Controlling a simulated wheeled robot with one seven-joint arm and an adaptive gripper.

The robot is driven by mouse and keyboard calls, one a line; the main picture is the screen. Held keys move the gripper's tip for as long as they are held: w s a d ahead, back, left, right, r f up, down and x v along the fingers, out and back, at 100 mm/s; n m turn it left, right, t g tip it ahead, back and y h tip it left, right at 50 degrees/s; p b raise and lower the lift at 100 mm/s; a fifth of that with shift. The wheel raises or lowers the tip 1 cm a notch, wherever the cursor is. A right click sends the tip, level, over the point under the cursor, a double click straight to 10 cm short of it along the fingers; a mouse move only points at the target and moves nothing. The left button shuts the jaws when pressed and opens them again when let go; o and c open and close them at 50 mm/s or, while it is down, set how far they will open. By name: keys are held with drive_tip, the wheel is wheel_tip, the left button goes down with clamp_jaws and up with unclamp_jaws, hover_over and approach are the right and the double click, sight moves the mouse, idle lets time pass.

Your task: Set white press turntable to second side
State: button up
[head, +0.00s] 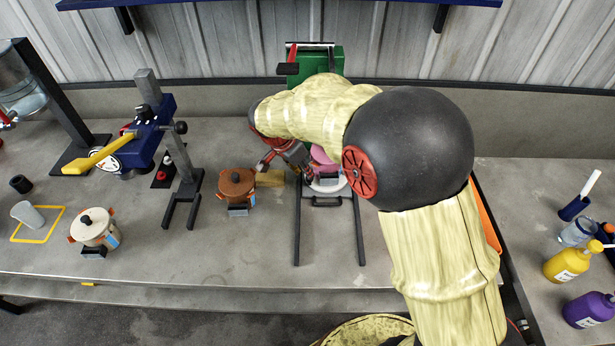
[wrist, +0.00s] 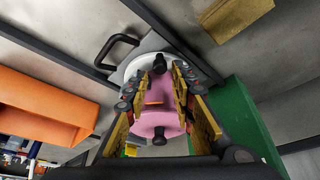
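The white press turntable (head: 330,186) is a pale disc at the front of the green press, between its two dark legs. In the wrist view the white disc (wrist: 134,66) shows behind a pink part (wrist: 155,122), with black knobs at the pink part's top and bottom. The pink part also shows in the head view (head: 320,154). My gripper (head: 308,168) reaches in from the left of the turntable, close to it. In the wrist view my gripper (wrist: 160,98) has its yellow-padded fingers apart, with the pink part seen between them. I cannot tell whether they touch it.
The green press body (head: 318,66) stands behind the turntable. A brown pot (head: 236,184) and a wooden block (head: 270,178) are left of my gripper. A blue press with a yellow lever (head: 104,153) stands farther left. The front middle of the bench is clear.

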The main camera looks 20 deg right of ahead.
drive_tip(key=b+x, duration=0.1)
drive_tip(key=x, duration=0.3)
drive_tip(key=shift+d+f, duration=0.1)
drive_tip(key=shift+f, duration=0.2)
drive_tip(key=shift+c, duration=0.7)
clamp_jaws()
